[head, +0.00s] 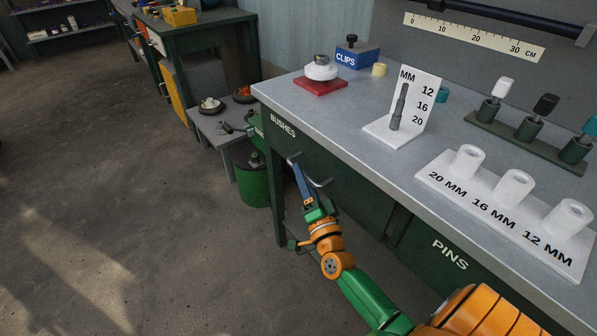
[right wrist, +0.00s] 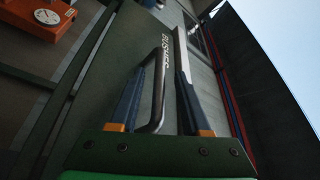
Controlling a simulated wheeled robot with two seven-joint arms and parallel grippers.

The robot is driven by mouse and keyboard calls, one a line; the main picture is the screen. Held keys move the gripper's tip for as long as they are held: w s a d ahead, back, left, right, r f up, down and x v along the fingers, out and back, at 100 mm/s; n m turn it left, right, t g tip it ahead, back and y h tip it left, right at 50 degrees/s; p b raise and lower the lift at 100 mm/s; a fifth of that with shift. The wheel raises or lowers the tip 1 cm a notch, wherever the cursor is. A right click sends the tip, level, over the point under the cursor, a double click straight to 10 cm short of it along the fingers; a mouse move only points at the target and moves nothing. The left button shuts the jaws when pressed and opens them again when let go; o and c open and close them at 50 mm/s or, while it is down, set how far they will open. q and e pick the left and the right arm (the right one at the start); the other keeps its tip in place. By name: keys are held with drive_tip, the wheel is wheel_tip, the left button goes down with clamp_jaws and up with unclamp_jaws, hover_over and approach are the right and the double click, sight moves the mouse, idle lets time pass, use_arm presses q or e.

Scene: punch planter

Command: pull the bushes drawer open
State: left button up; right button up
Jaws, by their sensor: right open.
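The bushes drawer (head: 350,183) is a dark green front under the grey bench top, marked BUSHES at its left end. It looks flush with the bench. Its grey bar handle (head: 319,184) stands out from the front, partly covered by my gripper. My right gripper (head: 303,178) is at the handle, fingers pointing toward the drawer. In the right wrist view, the handle (right wrist: 157,98) runs between the two blue fingers, which are apart with visible gaps beside the bar. My left gripper is not in view.
The pins drawer (head: 450,254) is to the right. On the bench top stand a white size block (head: 510,207), an MM gauge stand (head: 405,110) and a red base (head: 320,86). A green bin (head: 252,180) stands left of the bench. The floor in front is clear.

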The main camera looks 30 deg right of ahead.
drive_tip(key=shift+x, duration=0.75)
clamp_jaws()
idle(0.9)
